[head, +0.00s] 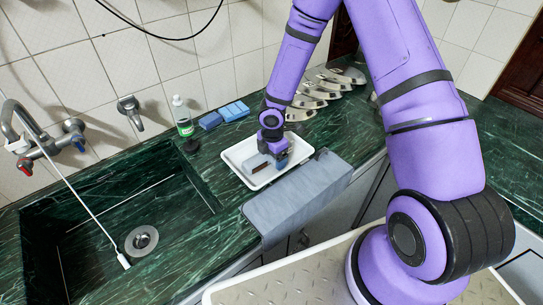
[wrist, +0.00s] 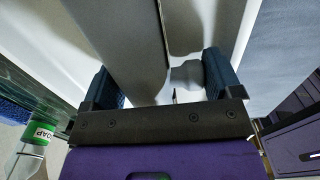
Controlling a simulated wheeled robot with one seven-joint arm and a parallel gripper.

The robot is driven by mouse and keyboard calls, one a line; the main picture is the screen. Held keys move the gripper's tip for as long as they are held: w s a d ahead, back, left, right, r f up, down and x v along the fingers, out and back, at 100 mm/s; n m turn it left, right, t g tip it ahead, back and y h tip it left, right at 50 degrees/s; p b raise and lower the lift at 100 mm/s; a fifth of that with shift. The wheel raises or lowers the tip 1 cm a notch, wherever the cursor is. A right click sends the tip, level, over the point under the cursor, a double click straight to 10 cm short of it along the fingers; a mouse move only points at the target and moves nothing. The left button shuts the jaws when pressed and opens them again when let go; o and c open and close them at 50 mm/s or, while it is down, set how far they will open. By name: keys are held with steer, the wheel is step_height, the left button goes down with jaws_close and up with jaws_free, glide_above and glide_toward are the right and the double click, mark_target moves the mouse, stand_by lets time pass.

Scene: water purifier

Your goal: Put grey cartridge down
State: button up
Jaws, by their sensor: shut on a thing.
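My gripper (head: 274,150) points down into a white tray (head: 237,154) on the green counter. It is shut on the grey cartridge (head: 257,163), a long grey block that sits low in or just above the tray. In the wrist view the cartridge (wrist: 125,40) runs up between the two blue finger pads of my gripper (wrist: 165,80). The tray's white floor shows beside it. I cannot tell whether the cartridge's underside touches the tray.
A grey-blue cloth (head: 300,197) hangs over the counter edge in front of the tray. A green-labelled soap bottle (head: 183,118) and blue sponges (head: 224,115) stand behind. Several pale curved pieces (head: 318,92) lie at the back right. The sink (head: 115,225) is at the left.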

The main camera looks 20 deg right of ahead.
steer(key=o, duration=1)
steer(key=shift+c, duration=0.2)
steer(key=s+d+r+m+t+h, duration=0.1)
steer(key=s+d+r+m, duration=0.15)
steer(key=r, duration=0.85)
steer(key=s+d+r+m+h, duration=0.1)
steer(key=s+d+r+m, duration=0.2)
steer(key=r, duration=0.9)
steer(key=s+d+r+m+t+h, duration=0.1)
steer(key=s+r+m, duration=0.3)
steer(key=r, duration=0.7)
steer(key=s+r+m+t+y, duration=0.1)
steer(key=s+r+m, duration=0.5)
steer(key=s, duration=0.3)
steer(key=s+r+m+t+y, duration=0.2)
steer(key=s+r+m, duration=0.4)
steer(key=s, duration=0.2)
steer(key=shift+s+d, duration=0.15)
steer(key=shift+s, duration=0.25)
